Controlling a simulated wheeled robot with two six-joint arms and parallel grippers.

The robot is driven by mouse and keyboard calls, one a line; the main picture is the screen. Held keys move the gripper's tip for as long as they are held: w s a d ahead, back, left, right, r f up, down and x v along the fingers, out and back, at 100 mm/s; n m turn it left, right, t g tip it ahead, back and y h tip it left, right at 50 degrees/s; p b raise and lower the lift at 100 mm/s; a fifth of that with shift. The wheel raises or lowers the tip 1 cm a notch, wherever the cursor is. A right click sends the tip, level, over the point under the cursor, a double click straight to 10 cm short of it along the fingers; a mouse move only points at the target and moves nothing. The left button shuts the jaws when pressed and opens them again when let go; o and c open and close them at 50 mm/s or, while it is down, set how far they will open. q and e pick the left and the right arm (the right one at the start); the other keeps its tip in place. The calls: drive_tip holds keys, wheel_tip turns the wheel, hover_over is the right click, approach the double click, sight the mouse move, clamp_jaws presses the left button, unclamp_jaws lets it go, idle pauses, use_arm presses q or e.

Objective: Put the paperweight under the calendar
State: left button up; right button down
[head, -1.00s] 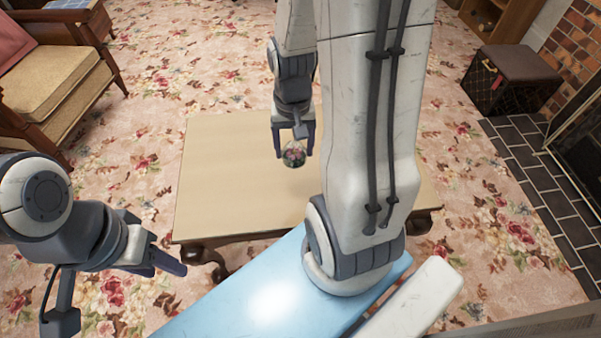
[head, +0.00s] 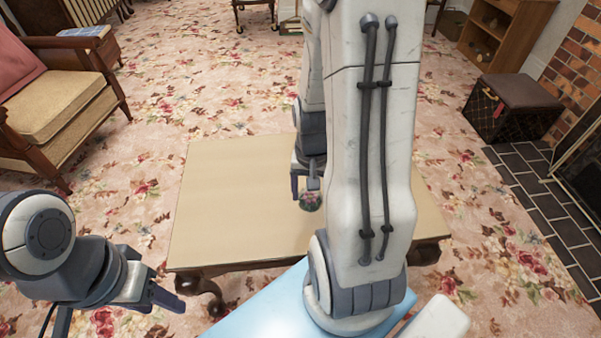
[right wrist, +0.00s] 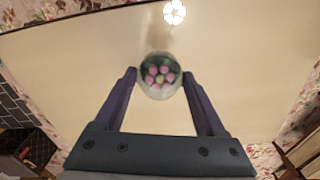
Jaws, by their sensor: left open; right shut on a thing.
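The paperweight (head: 310,202) is a small clear glass ball with pink flowers inside. My right gripper (head: 307,188) is shut on it over the table (head: 225,205). In the right wrist view the paperweight (right wrist: 159,75) sits between the two fingertips, with the tabletop behind it; I cannot tell its exact height above the wood. My left gripper (head: 163,294) is open and empty, off the table's near left corner. I can make out no calendar in either view; my right arm hides part of the table.
The visible tabletop is bare. An armchair (head: 55,95) stands at the left, a dark box stool (head: 515,107) at the right near the brick fireplace (head: 579,52). Open flowered carpet (head: 210,80) surrounds the table.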

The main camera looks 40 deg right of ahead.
use_arm(q)
wheel_tip(320, 180, up, 5)
drive_tip(key=p, duration=0.4)
use_arm(e)
drive_tip(key=shift+w+d+f, duration=0.25)
drive_tip(key=shift+w+d, duration=0.1)
drive_tip(key=shift+w, duration=0.1)
drive_tip(key=w+d+f+b, duration=0.2)
drive_tip(key=w+f, duration=0.1)
drive_tip(key=w+d+f+b, duration=0.1)
drive_tip(key=w, duration=0.1)
drive_tip(key=shift+w+d+f, duration=0.15)
drive_tip(key=shift+d+f, duration=0.05)
drive_tip(key=shift+f, duration=0.05)
drive_tip(key=shift+w+d+f, duration=0.15)
drive_tip(key=shift+w+d, duration=0.05)
drive_tip(key=shift+w, duration=0.1)
drive_tip(key=shift+f, duration=0.15)
use_arm(q)
drive_tip(key=shift+f+b, duration=0.95)
drive_tip(key=shift+f, duration=1.35)
use_arm(e)
drive_tip(key=shift+w+f, duration=0.1)
drive_tip(key=shift+f, duration=1.75)
